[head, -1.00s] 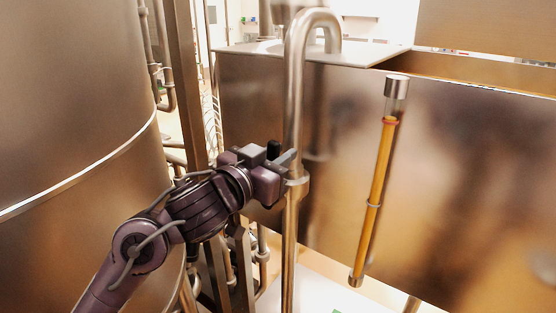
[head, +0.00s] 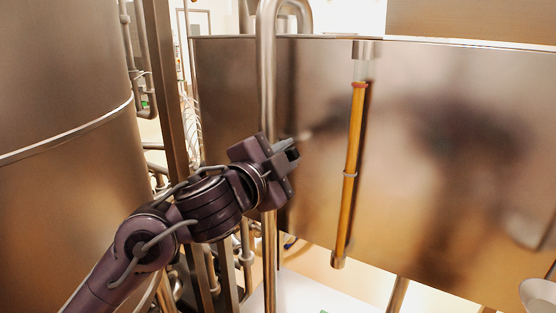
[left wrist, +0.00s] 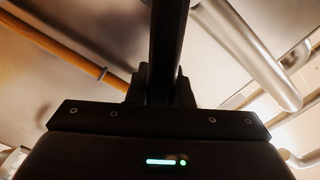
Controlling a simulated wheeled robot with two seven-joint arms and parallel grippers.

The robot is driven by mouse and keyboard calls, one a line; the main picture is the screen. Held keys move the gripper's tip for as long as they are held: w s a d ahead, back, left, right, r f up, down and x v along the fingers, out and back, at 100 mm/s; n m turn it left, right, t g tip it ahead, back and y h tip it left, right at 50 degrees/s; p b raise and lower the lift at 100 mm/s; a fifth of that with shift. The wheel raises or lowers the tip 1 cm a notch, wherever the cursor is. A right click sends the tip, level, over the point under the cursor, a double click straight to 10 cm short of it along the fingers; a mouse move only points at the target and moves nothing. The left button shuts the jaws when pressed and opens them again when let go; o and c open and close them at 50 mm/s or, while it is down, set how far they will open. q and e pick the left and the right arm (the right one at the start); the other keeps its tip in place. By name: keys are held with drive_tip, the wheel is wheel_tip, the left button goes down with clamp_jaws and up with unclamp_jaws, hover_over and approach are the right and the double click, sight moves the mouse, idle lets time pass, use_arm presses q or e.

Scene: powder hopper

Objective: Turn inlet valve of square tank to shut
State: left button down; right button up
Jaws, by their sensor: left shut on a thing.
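The square tank (head: 430,190) is a large brushed-steel box filling the right half of the head view. A steel inlet pipe (head: 267,75) bends over its top edge and runs down its front. My left gripper (head: 288,156) is at this pipe, its fingers pointing right and slightly up, in front of the tank wall. It is shut on a dark bar, the valve handle (left wrist: 167,40), which stands between the fingers in the left wrist view. The valve body is hidden behind the gripper in the head view. My right gripper is not in view.
A sight tube with yellow liquid (head: 352,140) stands on the tank front, right of my gripper. A large round tank (head: 60,180) and a steel post (head: 172,90) are on the left. A white cup-like object (head: 538,295) shows at lower right.

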use_arm(q)
wheel_tip(320, 180, down, 7)
drive_tip(key=d+m+b, duration=0.1)
drive_tip(key=m+b, duration=0.6)
drive_tip(key=b, duration=0.1)
drive_tip(key=shift+s+d+m+b, duration=0.25)
drive_tip(key=shift+s+m+b, duration=0.15)
drive_tip(key=c, duration=1.7)
unclamp_jaws()
drive_tip(key=o, duration=0.4)
drive_tip(key=shift+a, duration=0.25)
drive_tip(key=shift+r, duration=0.1)
